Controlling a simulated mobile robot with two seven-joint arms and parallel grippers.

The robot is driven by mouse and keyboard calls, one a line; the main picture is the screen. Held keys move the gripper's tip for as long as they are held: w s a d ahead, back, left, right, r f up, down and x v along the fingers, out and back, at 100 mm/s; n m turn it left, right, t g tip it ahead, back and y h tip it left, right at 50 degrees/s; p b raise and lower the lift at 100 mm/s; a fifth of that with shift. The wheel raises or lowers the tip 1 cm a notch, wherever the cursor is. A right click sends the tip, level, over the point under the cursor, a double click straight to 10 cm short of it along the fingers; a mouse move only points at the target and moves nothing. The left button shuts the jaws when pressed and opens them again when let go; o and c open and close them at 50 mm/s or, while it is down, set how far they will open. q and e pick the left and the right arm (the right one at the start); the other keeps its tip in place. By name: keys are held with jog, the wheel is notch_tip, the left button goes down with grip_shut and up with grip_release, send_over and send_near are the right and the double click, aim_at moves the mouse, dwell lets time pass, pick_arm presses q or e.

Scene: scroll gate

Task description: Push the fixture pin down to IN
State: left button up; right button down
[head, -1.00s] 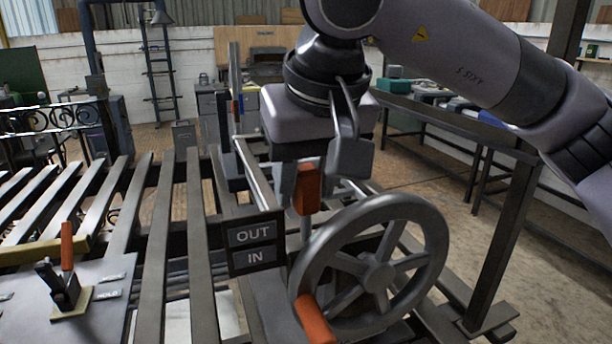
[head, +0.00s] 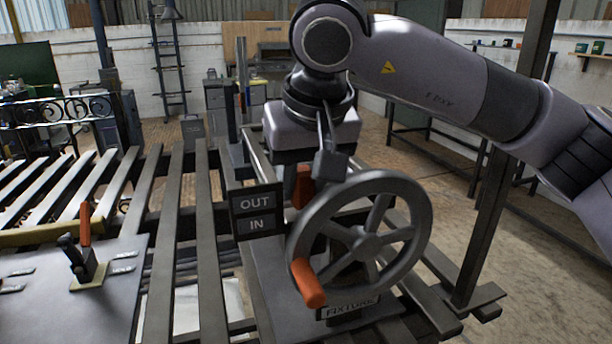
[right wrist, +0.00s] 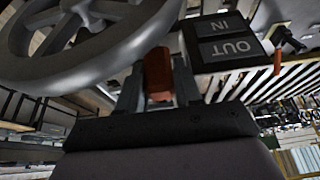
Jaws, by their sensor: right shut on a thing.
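The fixture pin has an orange grip (head: 302,187), partly hidden behind the handwheel rim and a gripper finger. My right gripper (head: 315,177) points down and is shut on this grip. In the right wrist view, the orange grip (right wrist: 158,72) sits between the two fingers. A dark sign (head: 257,213) with OUT above IN stands just left of the pin. The orange grip is roughly beside the OUT label and above the IN label in the head view. The pin's lower end is hidden behind the wheel. My left gripper is not in view.
A grey handwheel (head: 361,243) with an orange handle (head: 308,283) stands close in front of the pin. A FIXTURE label (head: 350,306) is below it. A toggle clamp (head: 85,262) with an orange lever is on a plate at left. Slats run across the bench.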

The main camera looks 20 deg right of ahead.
aim_at(304, 172)
jog(key=shift+f, duration=0.35)
jog(key=c, duration=0.8)
grip_release()
jog(key=shift+c, duration=0.2)
jog(key=shift+r, duration=0.2)
jog(key=v, duration=0.7)
